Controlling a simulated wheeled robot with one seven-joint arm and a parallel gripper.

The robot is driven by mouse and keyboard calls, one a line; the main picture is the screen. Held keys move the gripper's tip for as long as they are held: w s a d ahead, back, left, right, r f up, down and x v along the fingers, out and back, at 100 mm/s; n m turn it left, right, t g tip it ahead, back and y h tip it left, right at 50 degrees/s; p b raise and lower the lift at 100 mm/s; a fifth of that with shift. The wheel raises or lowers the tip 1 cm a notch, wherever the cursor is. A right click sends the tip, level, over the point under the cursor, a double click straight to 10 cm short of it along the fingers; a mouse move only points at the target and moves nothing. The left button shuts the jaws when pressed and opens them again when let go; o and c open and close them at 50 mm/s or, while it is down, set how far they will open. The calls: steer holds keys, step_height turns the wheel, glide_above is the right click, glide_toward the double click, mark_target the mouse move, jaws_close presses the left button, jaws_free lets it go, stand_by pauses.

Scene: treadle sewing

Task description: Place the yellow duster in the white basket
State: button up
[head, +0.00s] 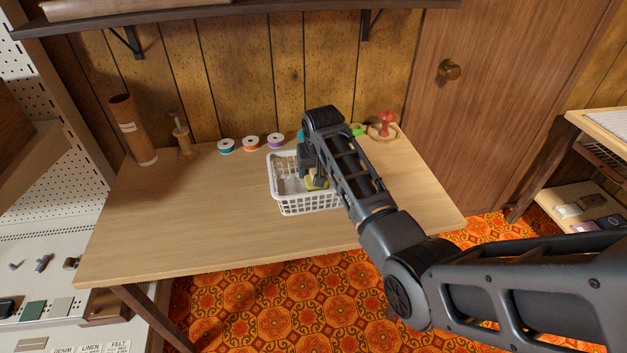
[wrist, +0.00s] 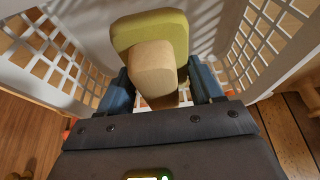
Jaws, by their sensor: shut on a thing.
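The white basket (head: 310,204) stands on the wooden table, and its slotted wall (wrist: 262,35) surrounds my gripper in the wrist view. The yellow duster (wrist: 150,32) has a yellow-green pad and a pale wooden block-like handle (wrist: 153,70). My gripper (wrist: 160,98) is shut on the duster, with a blue finger on either side of the handle. In the head view my gripper (head: 312,178) points down inside the basket, and a bit of the yellow duster (head: 317,184) shows there. I cannot tell whether the pad touches the basket floor.
Several thread spools (head: 251,142) line the table's back edge. A brown tube (head: 133,130) and a wooden stand (head: 182,138) are at the back left. A red-topped item (head: 386,122) is at the back right. The table's left part (head: 170,215) is clear.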

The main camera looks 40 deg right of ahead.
steer(key=shift+f, duration=2.15)
steer(key=shift+f, duration=0.15)
steer(key=o, duration=1)
steer(key=v, duration=1.2)
steer(key=shift+s, duration=0.1)
